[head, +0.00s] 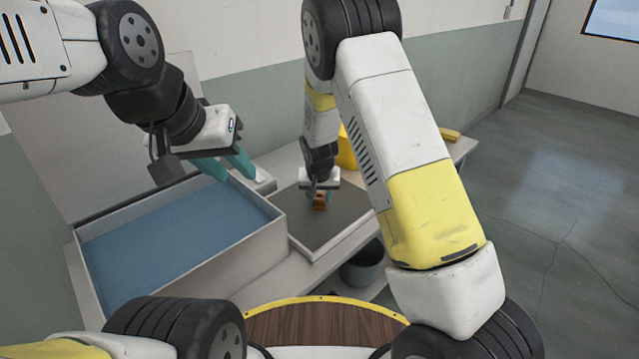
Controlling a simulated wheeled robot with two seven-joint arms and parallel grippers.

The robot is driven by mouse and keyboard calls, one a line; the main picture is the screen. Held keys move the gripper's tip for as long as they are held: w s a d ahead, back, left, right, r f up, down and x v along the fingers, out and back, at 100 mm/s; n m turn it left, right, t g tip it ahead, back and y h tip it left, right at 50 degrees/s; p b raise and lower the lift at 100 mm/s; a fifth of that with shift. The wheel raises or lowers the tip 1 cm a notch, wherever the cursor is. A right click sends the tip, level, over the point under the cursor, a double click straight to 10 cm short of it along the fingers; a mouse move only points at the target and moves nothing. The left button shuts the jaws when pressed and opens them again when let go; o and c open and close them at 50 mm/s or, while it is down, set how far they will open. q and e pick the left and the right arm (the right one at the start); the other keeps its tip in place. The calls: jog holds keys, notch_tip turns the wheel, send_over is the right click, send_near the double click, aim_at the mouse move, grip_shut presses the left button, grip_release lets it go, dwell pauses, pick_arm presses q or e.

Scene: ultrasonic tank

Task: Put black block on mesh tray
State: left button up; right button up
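No black block can be made out in the head view. A flat tray with a dark grey surface and a light rim (352,226) lies on the bench right of the tank; I cannot tell whether it is mesh. My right gripper (320,198) points down over this tray, at a small orange-brown block (319,203). The view is too small to tell whether its fingers grip that block.
A large light-walled tank (240,246) with blue liquid fills the bench's left side. A yellow object (347,150) stands behind my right arm, and another (450,134) lies at the bench's far right. A grey bin (364,268) stands below the front edge. Open floor lies right.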

jog(key=o, duration=0.4)
jog(key=s+d+r+y, duration=0.1)
jog(key=s+d+r, duration=0.1)
jog(key=s+r, duration=0.5)
jog(key=s+d+r, duration=0.2)
jog(key=d+r, duration=0.1)
jog(key=r, duration=0.8)
jog(key=s+d+r, duration=0.3)
jog(key=s+r, duration=0.1)
jog(key=s, duration=0.3)
jog(key=s+d+r+t, duration=0.1)
jog(key=s+d+r, duration=0.2)
jog(key=s, duration=0.5)
jog(key=s+d+r+y, duration=0.1)
jog(key=s+d+r, duration=0.3)
jog(key=s, duration=0.4)
jog(key=shift+r+n+t, duration=0.3)
jog(key=shift+r, duration=0.5)
